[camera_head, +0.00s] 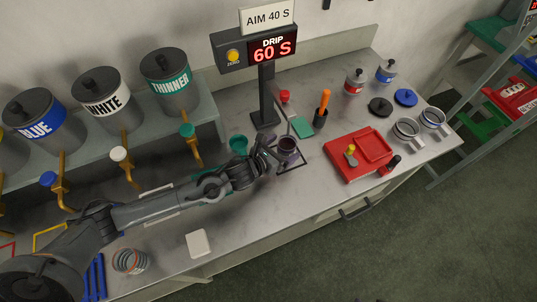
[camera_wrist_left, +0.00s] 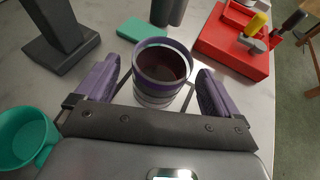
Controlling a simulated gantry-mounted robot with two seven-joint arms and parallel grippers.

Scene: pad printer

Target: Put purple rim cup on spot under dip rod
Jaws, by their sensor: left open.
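The purple rim cup (camera_head: 288,144) stands upright on the counter in front of the drip timer stand (camera_head: 265,98). In the left wrist view the cup (camera_wrist_left: 162,68) has a purple rim, a grey body and dark red contents. A dark square outline (camera_head: 297,163) on the counter surrounds the cup's base, partly hidden by my gripper. My left gripper (camera_head: 273,150) is open. In the left wrist view its two purple-padded fingers (camera_wrist_left: 158,88) stand either side of the cup, with gaps visible. The dip rod is hard to make out near the cup. My right gripper is not in view.
A green cup (camera_head: 239,145) stands left of the gripper. A green block (camera_head: 303,127) and a dark holder with an orange-handled tool (camera_head: 323,108) are behind the cup. A red tray (camera_head: 358,157) lies to the right. Paint tanks (camera_head: 167,80) line the left shelf.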

